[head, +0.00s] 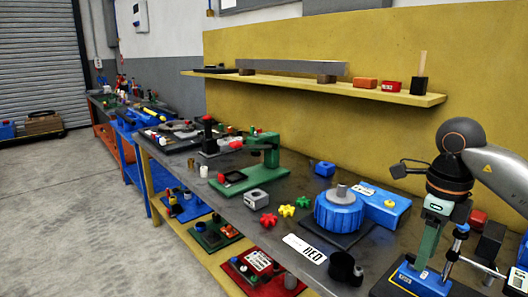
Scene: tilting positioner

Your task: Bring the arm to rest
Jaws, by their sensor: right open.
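My right arm comes in from the right edge, with a dark wrist above the near right end of the bench. My right gripper (424,262) hangs down from it, close above or beside a blue-based fixture (408,282); I cannot tell whether they touch. Its jaws are open and I see nothing held in them. A blue round unit with a grey hub (337,211) stands on a dark plate, left of the gripper and apart from it. A blue box (382,207) adjoins it. My left gripper is not in view.
The grey bench (235,200) runs along a yellow wall panel under a shelf (350,93). A green press-like stand (262,155), yellow and red star knobs (287,211) and a black cup (342,267) stand on it. Trays lie on a lower shelf. Open floor lies left.

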